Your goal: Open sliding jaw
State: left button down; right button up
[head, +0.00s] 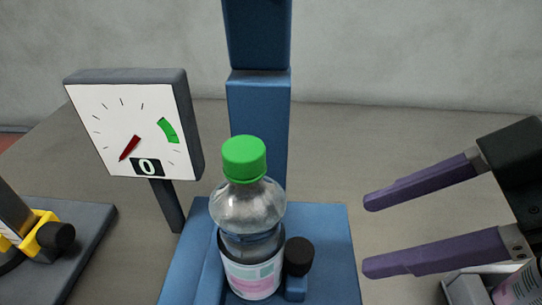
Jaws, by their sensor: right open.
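A blue fixture (335,250) with a tall blue column (258,110) stands in the middle. A clear bottle (248,205) with a green cap (244,158) stands upright on it. Beside the bottle, at its right, a black knob (299,256) sits on a small blue block (296,289), which looks like the sliding jaw. I cannot tell whether the block touches the bottle. My right gripper (372,235) is open and empty, with its purple fingers pointing left, to the right of the knob and apart from it. My left gripper is not in view.
A dial gauge (110,125) on a post stands left of the column, its red needle pointing lower left and its display reading 0. A yellow clamp (38,229) with a black knob sits on a grey plate (85,250) at left. A tray (458,290) with a labelled item is at lower right.

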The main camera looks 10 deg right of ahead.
aim_at(304, 251)
jog(key=x, duration=0.9)
jog(key=shift+a+f, duration=0.1)
jog(key=shift+a, duration=0.1)
jog(key=shift+c, duration=0.4)
grip_shut()
dwell(0.7)
